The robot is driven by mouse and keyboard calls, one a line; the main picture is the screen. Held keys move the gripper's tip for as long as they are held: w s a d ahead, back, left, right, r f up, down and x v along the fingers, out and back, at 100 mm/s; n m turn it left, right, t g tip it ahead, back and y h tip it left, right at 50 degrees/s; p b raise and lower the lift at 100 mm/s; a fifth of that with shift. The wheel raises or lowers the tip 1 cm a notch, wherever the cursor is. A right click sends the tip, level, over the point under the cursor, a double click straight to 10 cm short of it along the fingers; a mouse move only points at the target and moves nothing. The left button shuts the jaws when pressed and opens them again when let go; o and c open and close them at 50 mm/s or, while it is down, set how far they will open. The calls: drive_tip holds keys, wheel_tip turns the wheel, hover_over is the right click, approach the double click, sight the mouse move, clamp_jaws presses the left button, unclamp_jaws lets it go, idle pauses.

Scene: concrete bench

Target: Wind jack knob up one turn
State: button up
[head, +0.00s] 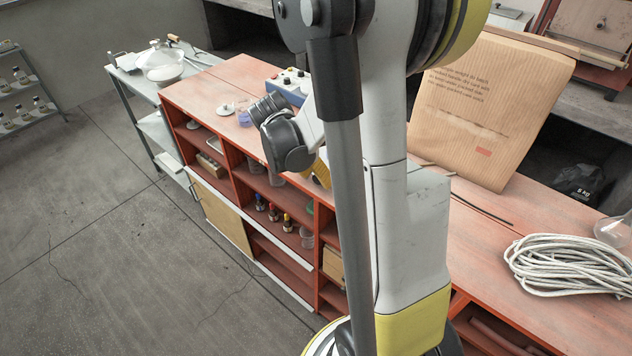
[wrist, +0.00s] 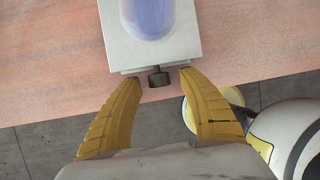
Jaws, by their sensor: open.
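In the wrist view, the jack shows as a pale grey square plate (wrist: 180,55) near the front edge of the bench. A vessel with blue contents (wrist: 148,15) stands on it, cut off by the top of the picture. The small dark knob (wrist: 159,79) sticks out from the jack's near side. My gripper (wrist: 160,84) has its two yellow fingers apart, one tip on each side of the knob, with visible gaps. In the head view my arm covers this area, and I cannot make out the jack or knob there.
The red bench (head: 225,80) has open shelves below. Open concrete floor (head: 100,240) lies at the left.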

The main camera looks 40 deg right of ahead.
drive_tip(key=shift+d+f, duration=0.15)
drive_tip(key=shift+f, duration=0.2)
clamp_jaws()
drive_tip(key=shift+s+m+t, duration=0.3)
drive_tip(key=shift+t, duration=0.9)
drive_tip(key=shift+w+t+b, duration=0.1)
drive_tip(key=shift+t+b, duration=0.2)
drive_tip(key=shift+t, duration=0.8)
unclamp_jaws()
